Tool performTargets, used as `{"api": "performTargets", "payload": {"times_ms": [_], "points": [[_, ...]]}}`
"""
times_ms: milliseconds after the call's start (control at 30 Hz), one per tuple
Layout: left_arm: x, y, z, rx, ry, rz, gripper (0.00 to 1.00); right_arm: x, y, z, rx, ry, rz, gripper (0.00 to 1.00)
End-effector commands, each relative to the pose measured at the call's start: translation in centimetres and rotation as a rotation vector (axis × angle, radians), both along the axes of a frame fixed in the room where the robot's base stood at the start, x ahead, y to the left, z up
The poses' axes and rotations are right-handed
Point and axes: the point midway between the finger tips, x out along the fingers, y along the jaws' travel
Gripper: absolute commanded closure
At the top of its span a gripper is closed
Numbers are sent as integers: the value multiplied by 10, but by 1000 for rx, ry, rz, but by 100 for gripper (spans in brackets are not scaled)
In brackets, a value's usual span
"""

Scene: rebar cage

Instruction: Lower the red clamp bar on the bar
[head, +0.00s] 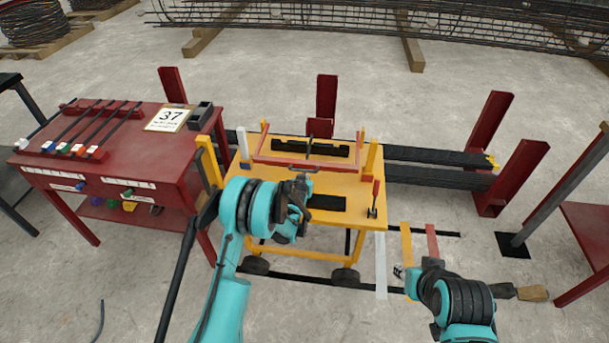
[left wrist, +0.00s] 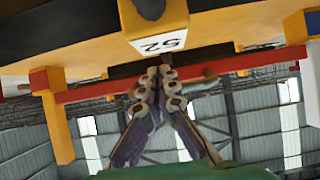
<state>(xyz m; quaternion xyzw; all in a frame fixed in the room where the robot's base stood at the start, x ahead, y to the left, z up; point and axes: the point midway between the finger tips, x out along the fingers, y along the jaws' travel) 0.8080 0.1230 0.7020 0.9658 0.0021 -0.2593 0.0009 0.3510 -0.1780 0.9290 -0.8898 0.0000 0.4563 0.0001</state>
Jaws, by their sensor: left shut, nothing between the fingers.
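The red clamp bar (head: 335,172) spans the yellow cart (head: 345,218) between upright posts at its left and right. It looks raised above the cart top, with a dark handle near its middle. In the left wrist view a red bar (left wrist: 225,67) crosses behind my fingers. Dark bars (head: 430,155) run out from the cart to the right. My left gripper (head: 303,188) is shut and empty, just in front of the clamp bar; contact cannot be told. Its fingertips show in the left wrist view (left wrist: 158,74). My right gripper (head: 400,271) is low at the right, its jaws too small to read.
A red table (head: 110,135) with tools and a sign (head: 168,119) marked 37 stands left of the cart. A red lever (head: 374,195) stands on the cart's right side. Red posts (head: 490,125) rise at the right. The floor behind the cart is mostly clear.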

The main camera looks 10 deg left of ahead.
Motion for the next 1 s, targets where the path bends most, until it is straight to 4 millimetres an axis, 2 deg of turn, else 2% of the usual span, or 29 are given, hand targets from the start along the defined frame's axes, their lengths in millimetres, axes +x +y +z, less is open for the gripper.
{"api": "performTargets", "payload": {"times_ms": [333,467,1000], "points": [[0,0,2,1,-4,0,100,0,0,0,0,0,0,66],[-6,0,6,1,-5,0,100,0,0,0,0,0,0,66],[-93,-1,56,2,-6,-1,100,0,0,1,0,0,0,66]]}}
